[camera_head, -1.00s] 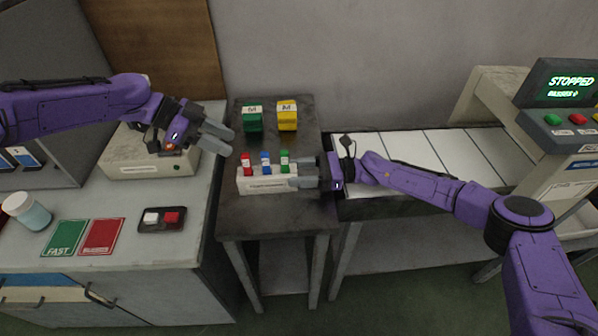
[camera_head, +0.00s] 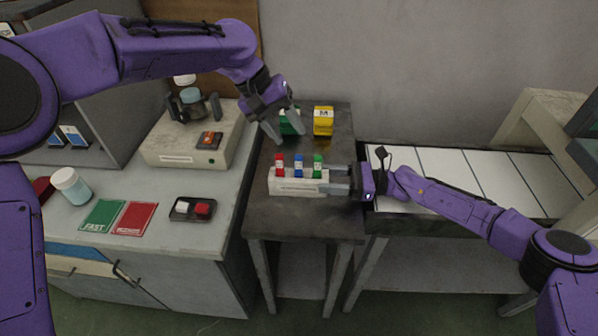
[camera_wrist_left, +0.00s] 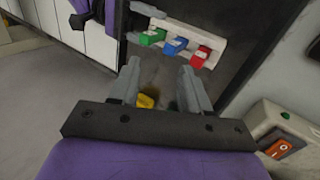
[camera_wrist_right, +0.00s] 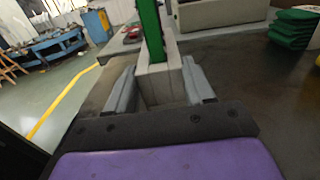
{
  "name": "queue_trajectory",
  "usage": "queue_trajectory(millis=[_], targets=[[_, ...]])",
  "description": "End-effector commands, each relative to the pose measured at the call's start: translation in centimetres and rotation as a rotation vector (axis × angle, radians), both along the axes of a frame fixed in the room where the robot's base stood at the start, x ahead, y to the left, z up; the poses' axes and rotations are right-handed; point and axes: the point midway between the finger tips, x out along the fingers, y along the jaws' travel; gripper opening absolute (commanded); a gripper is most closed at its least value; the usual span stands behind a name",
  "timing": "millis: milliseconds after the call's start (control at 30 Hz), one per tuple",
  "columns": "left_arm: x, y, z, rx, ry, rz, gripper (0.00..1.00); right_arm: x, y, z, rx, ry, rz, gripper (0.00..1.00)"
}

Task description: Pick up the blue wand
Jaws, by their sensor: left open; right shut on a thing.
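The blue wand (camera_head: 298,168) stands between a red wand (camera_head: 280,165) and a green wand (camera_head: 318,165) in a pale holder (camera_head: 290,187) on the dark table. In the left wrist view, the blue wand (camera_wrist_left: 174,46) lies beyond the fingertips, clear of them. My left gripper (camera_head: 284,129) is open and empty, above and behind the wands, in front of the green stack. My right gripper (camera_head: 340,182) is shut on the right end of the holder. The right wrist view shows the holder (camera_wrist_right: 155,80) between its fingers, with the green wand (camera_wrist_right: 150,25) rising from it.
A green stack (camera_head: 291,121) and a yellow stack (camera_head: 323,120) stand at the table's back. A box with an orange switch (camera_head: 209,140) is on the left counter. A conveyor (camera_head: 450,172) lies to the right.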

Motion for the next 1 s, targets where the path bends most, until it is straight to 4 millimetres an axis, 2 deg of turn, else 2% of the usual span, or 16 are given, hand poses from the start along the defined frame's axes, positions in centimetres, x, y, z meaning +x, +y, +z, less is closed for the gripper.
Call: queue_trajectory(millis=[300,500,667,900,1000], targets=[[0.3,0.3,0.2,0.062,0.398,0.87,0.47,0.0,0.0,0.1,0.001,-0.001,0.0,0.15],[0.3,0.6,0.2,0.067,0.578,1.267,0.47,0.0,0.0,0.1,0.001,-0.001,0.0,0.15],[0.3,0.5,-0.2,0.065,0.636,1.387,0.47,0.0,0.0,0.1,0.001,-0.001,0.0,0.15],[0.3,-1.3,-4.7,0.066,0.643,1.397,0.47,0.0,0.0,0.1,0.002,-0.001,0.0,0.15],[0.3,-1.8,-5.8,0.064,0.642,1.395,0.47,0.0,0.0,0.1,0.002,-0.001,0.0,0.15]])
